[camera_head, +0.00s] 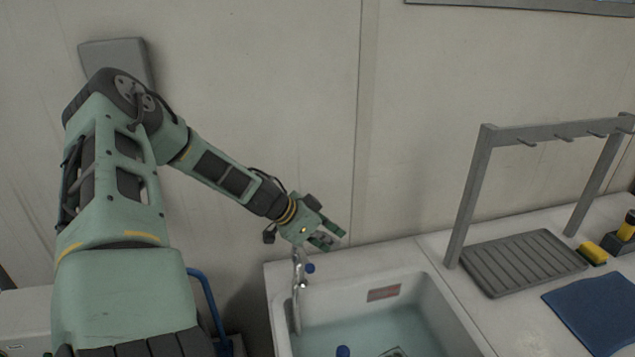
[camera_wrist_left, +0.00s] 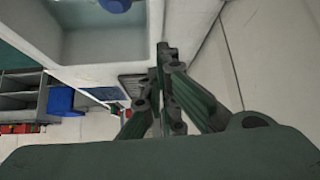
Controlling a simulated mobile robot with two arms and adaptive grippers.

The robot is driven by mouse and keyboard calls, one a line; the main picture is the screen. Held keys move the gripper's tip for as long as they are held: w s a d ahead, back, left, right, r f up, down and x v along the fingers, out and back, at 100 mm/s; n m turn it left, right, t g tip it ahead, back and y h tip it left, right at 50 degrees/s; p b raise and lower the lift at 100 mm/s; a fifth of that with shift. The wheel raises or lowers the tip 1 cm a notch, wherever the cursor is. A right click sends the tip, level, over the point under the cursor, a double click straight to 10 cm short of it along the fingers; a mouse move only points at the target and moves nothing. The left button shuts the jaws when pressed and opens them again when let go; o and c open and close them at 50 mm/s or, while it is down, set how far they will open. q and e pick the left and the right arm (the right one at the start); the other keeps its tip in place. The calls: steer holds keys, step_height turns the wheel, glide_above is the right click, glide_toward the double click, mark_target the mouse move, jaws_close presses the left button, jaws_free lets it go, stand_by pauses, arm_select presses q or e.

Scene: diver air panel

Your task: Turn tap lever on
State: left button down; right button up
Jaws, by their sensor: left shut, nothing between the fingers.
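The tap (camera_head: 298,285) is a chrome spout at the left back corner of a white sink (camera_head: 440,300). A small blue knob (camera_head: 310,268) sits beside the top of the tap, and I take it for the lever's end. My left gripper (camera_head: 335,238) is just above and behind the tap, close to the wall. It is shut and empty, and I see no contact with the tap. In the left wrist view its fingers (camera_wrist_left: 160,95) are together, and a blue round piece (camera_wrist_left: 115,5) shows at the top edge. My right gripper is not in view.
The sink holds water, with a blue-topped object (camera_head: 343,351) at its front. To the right are a grey drain tray (camera_head: 515,262) under a metal hook rack (camera_head: 475,180), a blue cloth (camera_head: 595,312) and a yellow sponge (camera_head: 592,253). The wall is close behind.

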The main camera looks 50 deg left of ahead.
arm_select(q)
steer(key=v, duration=1)
steer(key=shift+s, duration=0.45)
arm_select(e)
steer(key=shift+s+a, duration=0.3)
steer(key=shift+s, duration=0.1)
arm_select(q)
steer(key=shift+w+a+f, duration=0.1)
steer(key=shift+f, duration=0.05)
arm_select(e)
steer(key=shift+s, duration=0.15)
